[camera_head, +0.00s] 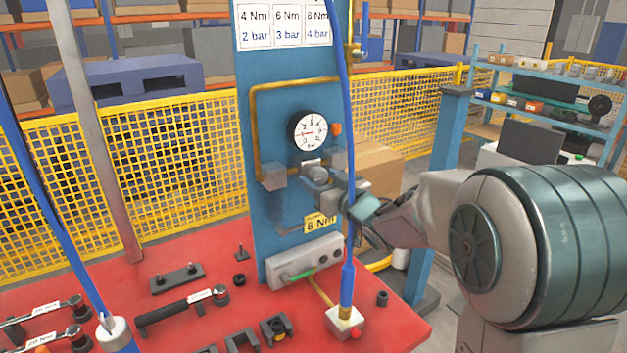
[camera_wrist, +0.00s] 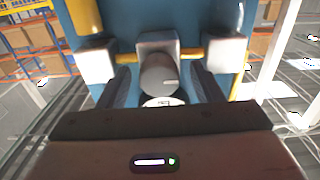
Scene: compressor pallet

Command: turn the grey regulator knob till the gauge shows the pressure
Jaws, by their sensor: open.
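The grey regulator knob (camera_head: 318,175) is on the blue panel below the round white gauge (camera_head: 308,131). In the wrist view the knob (camera_wrist: 157,76) is a grey cylinder in front of a pale block. My gripper (camera_head: 340,190) is at the knob in the head view. In the wrist view my gripper (camera_wrist: 160,92) is open, with one dark finger on each side of the knob and gaps between. The gauge's red needle seems to point left; its numbers are too small to read surely. A yellow tag (camera_head: 320,223) reads 6 Nm.
A chart (camera_head: 285,26) atop the blue panel (camera_head: 268,110) pairs 4, 6 and 8 Nm with 2, 3 and 4 bar. A blue hose (camera_head: 348,130) hangs close by my gripper. Yellow pipe (camera_head: 256,130) frames the gauge. Tools lie on the red table (camera_head: 110,280).

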